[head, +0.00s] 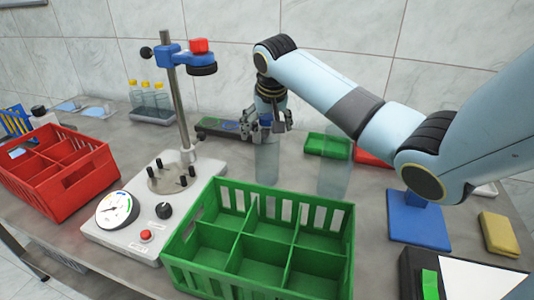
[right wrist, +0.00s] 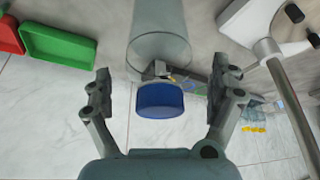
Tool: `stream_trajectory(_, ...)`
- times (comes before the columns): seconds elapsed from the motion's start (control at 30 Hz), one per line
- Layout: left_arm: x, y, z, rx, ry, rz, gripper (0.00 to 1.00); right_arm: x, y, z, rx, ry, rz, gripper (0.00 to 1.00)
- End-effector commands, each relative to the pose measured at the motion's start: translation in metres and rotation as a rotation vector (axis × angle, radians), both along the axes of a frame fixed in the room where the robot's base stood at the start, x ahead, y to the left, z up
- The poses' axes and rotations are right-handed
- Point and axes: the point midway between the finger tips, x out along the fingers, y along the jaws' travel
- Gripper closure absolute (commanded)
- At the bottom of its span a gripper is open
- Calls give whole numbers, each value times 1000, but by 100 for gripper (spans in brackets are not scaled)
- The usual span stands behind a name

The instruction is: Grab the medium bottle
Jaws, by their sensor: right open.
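A clear bottle (head: 267,165) stands upright on the table behind the green crate, directly below my right gripper (head: 268,125). In the right wrist view the clear bottle (right wrist: 160,30) shows with a blue cap (right wrist: 160,100). The cap lies between the two spread fingers of my right gripper (right wrist: 165,95), with a gap on each side. This gripper is open and holds nothing. A second clear bottle (head: 334,175), wider looking, stands to the right. I cannot tell for certain which one is the medium bottle. My left gripper is not in view.
A green divided crate (head: 258,235) stands in front of the bottles. A capping stand (head: 150,205) with a post and gauge is left of it, and a red crate (head: 60,170) is further left. Small yellow-capped bottles (head: 152,95) stand at the back.

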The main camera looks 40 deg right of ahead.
Motion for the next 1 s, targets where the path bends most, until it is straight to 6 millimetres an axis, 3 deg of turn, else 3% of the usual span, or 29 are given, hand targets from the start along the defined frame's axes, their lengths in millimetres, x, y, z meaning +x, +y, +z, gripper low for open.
stream_trajectory(0.17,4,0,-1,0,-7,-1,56,7,-5,-22,1,1,0,8)
stream_trajectory(0.43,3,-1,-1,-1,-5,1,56,8,-5,-24,-1,-1,1,8)
stream_trajectory(1.0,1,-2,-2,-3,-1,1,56,7,-6,-24,0,0,1,82)
